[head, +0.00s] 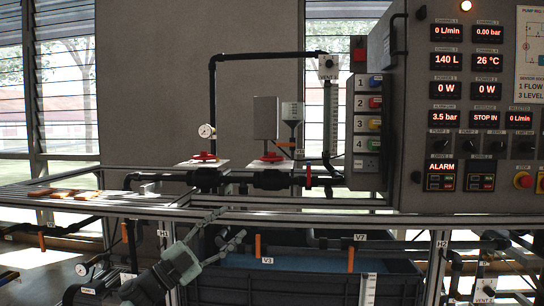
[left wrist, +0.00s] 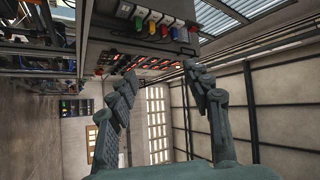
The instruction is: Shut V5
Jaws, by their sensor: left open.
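I cannot make out a label reading V5 in either view. In the head view, an upright orange handle (head: 257,246) stands above a tag that looks like V3 (head: 267,261). Another upright orange handle (head: 350,259) is below the V7 tag (head: 360,237). My left gripper (head: 222,234) is open and empty, in front of the lower frame and left of the V3 handle, apart from it as far as I can tell. Its two spread fingers also show in the left wrist view (left wrist: 162,85), with nothing between them. My right gripper is not in view.
A metal rail (head: 300,218) crosses above my left gripper. Red-handled valves (head: 204,157) and more pipes sit on the bench top. A grey control panel (head: 430,100) stands at the right. More orange handles (head: 124,232) are at the left.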

